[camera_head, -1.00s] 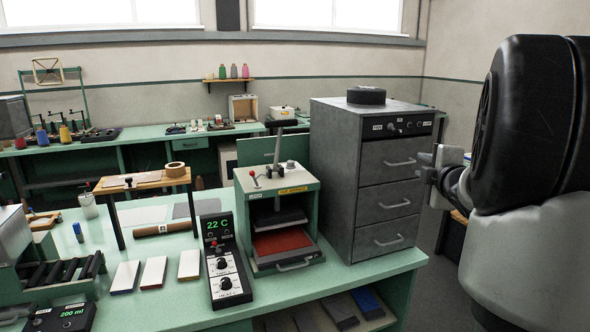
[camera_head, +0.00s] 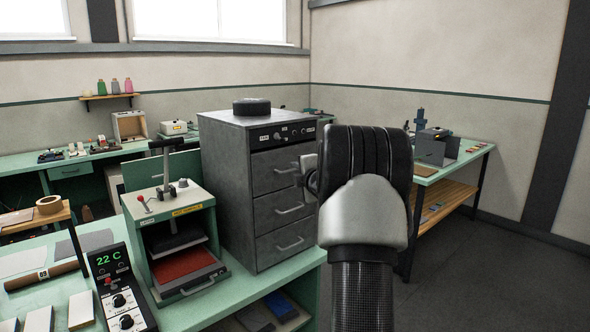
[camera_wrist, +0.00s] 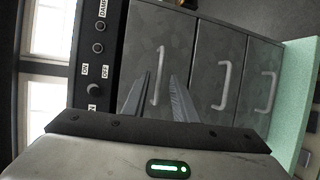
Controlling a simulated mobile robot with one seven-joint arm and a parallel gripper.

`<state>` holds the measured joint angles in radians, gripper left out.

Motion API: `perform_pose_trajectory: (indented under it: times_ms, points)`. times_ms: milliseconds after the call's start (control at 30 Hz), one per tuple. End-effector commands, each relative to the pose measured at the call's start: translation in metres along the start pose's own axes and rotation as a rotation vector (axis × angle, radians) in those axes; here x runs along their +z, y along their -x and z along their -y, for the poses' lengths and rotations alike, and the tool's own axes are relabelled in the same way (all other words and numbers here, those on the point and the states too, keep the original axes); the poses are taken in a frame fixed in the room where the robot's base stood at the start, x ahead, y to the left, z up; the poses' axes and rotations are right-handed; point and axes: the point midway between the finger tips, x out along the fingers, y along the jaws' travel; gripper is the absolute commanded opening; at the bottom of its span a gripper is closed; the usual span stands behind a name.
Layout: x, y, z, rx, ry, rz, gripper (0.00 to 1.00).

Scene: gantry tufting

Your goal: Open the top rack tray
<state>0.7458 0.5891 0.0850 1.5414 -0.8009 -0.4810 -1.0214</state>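The grey rack cabinet (camera_head: 228,180) stands on the green bench with three drawer-like trays, each with a light bar handle. The top tray (camera_head: 268,174) looks shut, its handle (camera_head: 287,169) partly in view. In the wrist view the cabinet front appears turned sideways, and the top tray's handle (camera_wrist: 160,72) shows between my two fingers. My gripper (camera_wrist: 159,80) is open, with a gap between the fingertips. I cannot tell whether the fingers reach around the handle or stop short of it. In the head view my wrist and forearm hide most of the gripper.
A round dark disc (camera_head: 258,107) lies on the cabinet top, and a knob panel (camera_head: 284,134) sits above the trays. A green press (camera_head: 179,238) stands left of the cabinet. A side bench (camera_head: 456,170) is behind my arm. Open floor (camera_head: 490,270) lies at right.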

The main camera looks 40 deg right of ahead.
Motion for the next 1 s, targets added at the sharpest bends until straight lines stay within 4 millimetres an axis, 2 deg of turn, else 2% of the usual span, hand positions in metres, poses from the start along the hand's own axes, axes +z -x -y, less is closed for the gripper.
perform_pose_trajectory:
  times_ms: [100, 200, 533, 700, 1000]
  points:
    - [0.000, -0.015, 0.000, -0.001, 0.000, -0.001, 0.26]
    - [0.000, -0.022, 0.000, 0.000, 0.000, 0.000, 0.26]
    - [0.000, -0.025, 0.000, 0.000, 0.000, 0.000, 0.26]
    - [0.000, -0.025, 0.000, 0.000, 0.000, 0.000, 0.00]
    - [0.000, -0.024, 0.000, 0.000, 0.000, 0.000, 0.00]
